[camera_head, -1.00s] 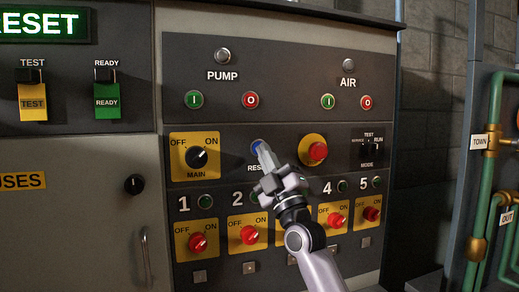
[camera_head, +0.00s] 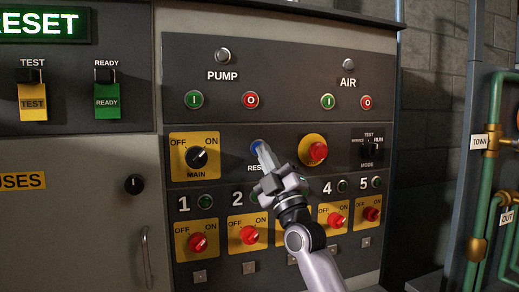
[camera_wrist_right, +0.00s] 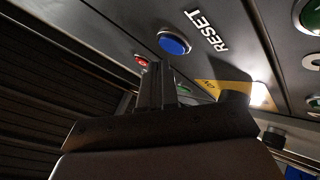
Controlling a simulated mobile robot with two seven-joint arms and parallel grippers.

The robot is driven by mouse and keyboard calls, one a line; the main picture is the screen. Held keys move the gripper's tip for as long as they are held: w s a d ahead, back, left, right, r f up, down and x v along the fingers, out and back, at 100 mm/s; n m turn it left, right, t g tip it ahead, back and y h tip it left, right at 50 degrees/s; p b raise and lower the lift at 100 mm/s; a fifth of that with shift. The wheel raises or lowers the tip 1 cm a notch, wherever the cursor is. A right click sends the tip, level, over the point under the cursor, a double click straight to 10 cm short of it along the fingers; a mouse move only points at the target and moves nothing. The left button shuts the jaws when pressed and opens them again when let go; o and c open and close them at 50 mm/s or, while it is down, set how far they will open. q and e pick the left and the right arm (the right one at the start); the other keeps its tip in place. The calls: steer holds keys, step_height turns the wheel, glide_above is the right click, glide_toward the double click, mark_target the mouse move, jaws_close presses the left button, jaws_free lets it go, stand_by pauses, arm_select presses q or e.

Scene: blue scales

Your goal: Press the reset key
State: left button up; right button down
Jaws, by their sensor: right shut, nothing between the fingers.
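The reset key is a round blue button (camera_wrist_right: 174,43) beside the word RESET in the right wrist view. In the head view only a bit of its blue (camera_head: 255,145) shows, as my gripper covers most of it. My right gripper (camera_head: 263,152) is shut and empty, its fingertips pointing at the key. In the right wrist view the closed fingers (camera_wrist_right: 158,72) end just below the button; whether they touch it I cannot tell. A green lit display (camera_head: 40,25) at the top left reads RESET. My left gripper is not in view.
The yellow MAIN switch (camera_head: 196,157) is left of the key and a red mushroom button (camera_head: 319,151) is right of it. Red numbered switches (camera_head: 250,234) line the row below. PUMP and AIR buttons (camera_head: 250,100) sit above. Green pipes (camera_head: 484,175) stand at the far right.

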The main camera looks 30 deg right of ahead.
steer(key=shift+w+d, duration=0.1)
steer(key=shift+w, duration=0.35)
steer(key=shift+w+d, duration=0.1)
steer(key=shift+w, duration=0.25)
stand_by(0.7)
steer(key=shift+s, duration=0.2)
steer(key=shift+s+a+p, duration=0.2)
steer(key=shift+s+p, duration=0.15)
steer(key=shift+s, duration=0.25)
steer(key=shift+s+a+p, duration=0.2)
steer(key=shift+s+p, duration=0.1)
steer(key=shift+s, duration=0.5)
steer(key=shift+s+a+p, duration=0.15)
steer(key=shift+s+p, duration=0.15)
steer(key=shift+s, duration=0.5)
steer(key=shift+s+a+p, duration=0.2)
steer(key=shift+s+p, duration=0.1)
steer(key=shift+s, duration=0.5)
